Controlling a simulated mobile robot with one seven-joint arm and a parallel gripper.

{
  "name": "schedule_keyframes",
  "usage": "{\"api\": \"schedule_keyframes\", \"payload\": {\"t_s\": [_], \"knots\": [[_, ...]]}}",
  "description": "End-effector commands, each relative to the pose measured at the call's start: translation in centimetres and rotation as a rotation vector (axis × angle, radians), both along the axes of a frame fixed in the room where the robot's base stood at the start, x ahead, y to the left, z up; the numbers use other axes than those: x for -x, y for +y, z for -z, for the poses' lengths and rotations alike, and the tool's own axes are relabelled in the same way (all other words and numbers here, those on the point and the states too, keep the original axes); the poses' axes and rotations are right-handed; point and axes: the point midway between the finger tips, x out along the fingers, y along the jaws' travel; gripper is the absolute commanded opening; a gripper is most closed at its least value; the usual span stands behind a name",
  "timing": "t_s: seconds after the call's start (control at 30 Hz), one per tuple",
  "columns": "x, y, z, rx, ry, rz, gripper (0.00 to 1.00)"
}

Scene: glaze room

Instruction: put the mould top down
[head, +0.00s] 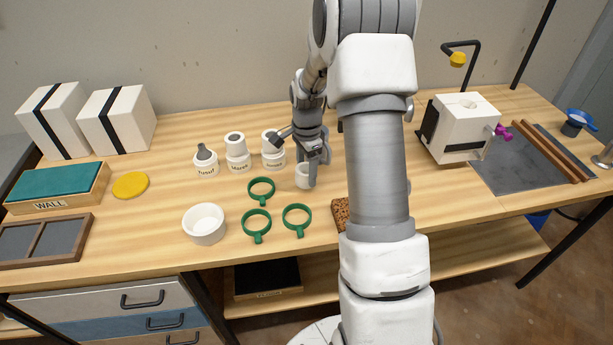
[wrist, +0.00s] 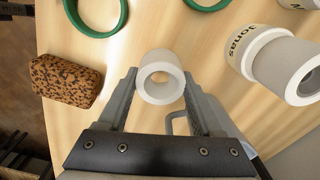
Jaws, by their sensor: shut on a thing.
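The mould top, a short white ring with a round hole, is between my gripper's fingers in the wrist view (wrist: 143,88). It shows in the head view (head: 302,180) low over or on the wooden table; I cannot tell whether it touches. My gripper (head: 311,160) is shut on it, with one finger on each side in the wrist view (wrist: 160,82). Several white labelled moulds stand behind to the left. The leftmost mould (head: 206,168) shows a bare grey core; the middle mould (head: 237,160) and the right mould (head: 273,158) have white collars on.
Green rings (head: 257,221) and a white bowl (head: 204,232) lie to the front left. A speckled brown block (wrist: 66,80) is close by at the table's front edge. A white machine (head: 462,125) stands right. Bare wood (head: 320,215) lies in front of my gripper.

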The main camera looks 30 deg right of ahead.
Motion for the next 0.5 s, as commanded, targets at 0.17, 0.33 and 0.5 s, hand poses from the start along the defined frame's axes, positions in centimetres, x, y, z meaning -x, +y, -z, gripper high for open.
{"api": "schedule_keyframes", "payload": {"t_s": [0.17, 0.33, 0.5], "knots": [[0.0, 0.0, 2.2, -0.001, 0.001, 0.0, 0.09], [0.0, 0.0, 2.2, 0.0, -0.001, 0.0, 0.09], [0.0, 0.0, 2.6, -0.001, 0.0, 0.0, 0.09]]}}
